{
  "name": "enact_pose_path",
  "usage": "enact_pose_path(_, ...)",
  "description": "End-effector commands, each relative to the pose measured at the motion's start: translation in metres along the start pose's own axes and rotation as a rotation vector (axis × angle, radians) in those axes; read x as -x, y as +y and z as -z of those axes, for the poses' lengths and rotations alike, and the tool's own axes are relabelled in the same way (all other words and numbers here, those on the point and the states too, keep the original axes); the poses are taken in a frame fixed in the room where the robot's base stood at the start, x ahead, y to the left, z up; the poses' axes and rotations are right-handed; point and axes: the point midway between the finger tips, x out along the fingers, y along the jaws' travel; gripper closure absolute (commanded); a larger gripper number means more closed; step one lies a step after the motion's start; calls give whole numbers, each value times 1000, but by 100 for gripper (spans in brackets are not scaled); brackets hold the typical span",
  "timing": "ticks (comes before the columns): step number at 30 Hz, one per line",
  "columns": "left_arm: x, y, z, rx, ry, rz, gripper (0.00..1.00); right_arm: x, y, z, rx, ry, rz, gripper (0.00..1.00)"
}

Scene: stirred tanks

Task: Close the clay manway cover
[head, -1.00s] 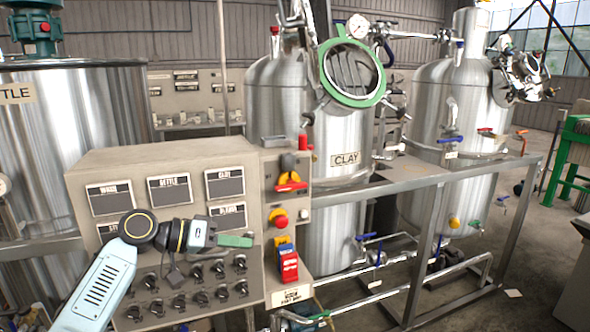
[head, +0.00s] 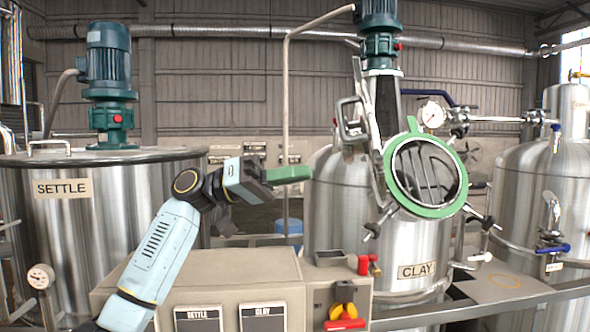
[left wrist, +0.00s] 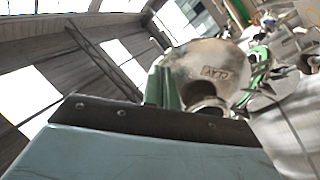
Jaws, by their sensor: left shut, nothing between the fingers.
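The clay tank (head: 345,205) carries the label CLAY (head: 416,271). Its round manway opening (head: 414,206) has a green rim, and dark inner parts show through it, so it stands open. The manway cover (head: 384,180) appears swung out to the left of the opening, seen nearly edge-on, with a metal handle (head: 349,120) on its outer side. My left gripper (head: 290,174), with green fingers, is shut and empty, left of the cover and apart from it. The green fingers also show in the left wrist view (left wrist: 163,88). My right gripper is not in view.
A control panel (head: 215,270) with a red and yellow switch (head: 343,316) stands low in front of the tank. Clamp bolts (head: 380,222) stick out around the manway. The settle tank (head: 85,215) is at left. A grey rail (head: 480,308) runs at front right.

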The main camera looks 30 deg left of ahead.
Motion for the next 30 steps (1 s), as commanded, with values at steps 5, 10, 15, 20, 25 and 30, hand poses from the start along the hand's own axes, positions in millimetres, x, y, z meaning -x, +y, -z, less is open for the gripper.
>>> enact_pose_path(5, -42, 3, 2, -1, -2, -3, 100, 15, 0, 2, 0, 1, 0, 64)
enact_pose_path(10, -74, 2, 2, -1, -1, -2, 100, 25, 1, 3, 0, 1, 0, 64)
enact_pose_path(15, -93, 1, 2, 1, 0, -1, 100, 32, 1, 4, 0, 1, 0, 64)
enact_pose_path(20, -100, 0, 1, 0, 1, 0, 100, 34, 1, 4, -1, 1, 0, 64)
enact_pose_path(25, -101, 0, 0, 0, 1, 1, 100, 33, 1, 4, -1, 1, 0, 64)
enact_pose_path(30, -101, 0, 0, 0, 1, 1, 100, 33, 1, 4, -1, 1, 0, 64)
